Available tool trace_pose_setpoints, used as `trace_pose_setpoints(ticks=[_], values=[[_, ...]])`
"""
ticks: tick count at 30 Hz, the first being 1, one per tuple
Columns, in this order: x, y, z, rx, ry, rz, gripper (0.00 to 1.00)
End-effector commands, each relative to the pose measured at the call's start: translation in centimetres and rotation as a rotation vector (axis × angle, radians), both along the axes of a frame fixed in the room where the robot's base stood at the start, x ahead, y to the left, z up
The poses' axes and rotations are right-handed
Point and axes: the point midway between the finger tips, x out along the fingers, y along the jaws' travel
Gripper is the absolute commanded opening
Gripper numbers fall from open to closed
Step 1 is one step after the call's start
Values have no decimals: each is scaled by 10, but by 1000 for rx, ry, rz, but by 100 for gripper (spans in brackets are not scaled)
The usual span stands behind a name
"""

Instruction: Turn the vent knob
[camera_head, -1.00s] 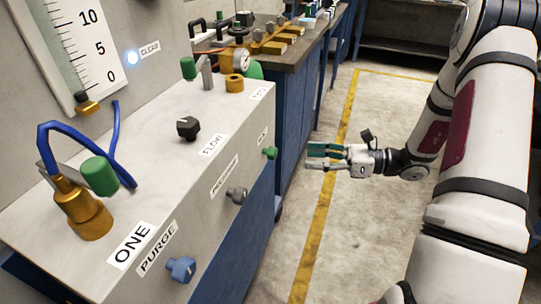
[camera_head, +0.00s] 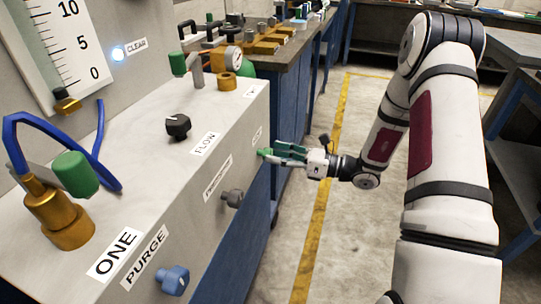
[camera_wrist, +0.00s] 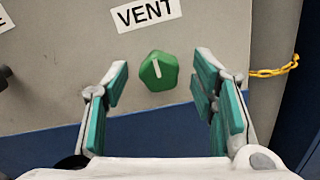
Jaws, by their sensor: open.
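The vent knob (camera_wrist: 159,72) is green with a white pointer line and sits under the VENT label (camera_wrist: 146,13) in the wrist view. Its line points nearly straight up, tilted slightly left. My gripper (camera_wrist: 162,100) is open, with a green-padded finger on each side of the knob and gaps between. In the head view the fingertips (camera_head: 277,154) are at the front face of the grey panel, where the knob (camera_head: 265,152) is partly hidden by them. Whether the fingers touch the knob cannot be seen there.
On the same panel are a grey knob (camera_head: 232,198), a blue purge knob (camera_head: 173,280) and a black flow knob (camera_head: 177,126) on top. A yellow chain (camera_wrist: 275,71) hangs at the right in the wrist view. Open floor (camera_head: 320,230) lies right of the panel.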

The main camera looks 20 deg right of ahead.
Motion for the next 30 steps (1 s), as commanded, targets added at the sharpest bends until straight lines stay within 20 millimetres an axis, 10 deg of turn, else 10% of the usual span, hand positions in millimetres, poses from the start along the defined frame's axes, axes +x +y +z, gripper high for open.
trace_pose_setpoints(ticks=[16,23,30], values=[[15,20,0,-1,0,0,52],[14,19,0,-1,0,0,5],[14,19,0,-6,-7,0,4]])
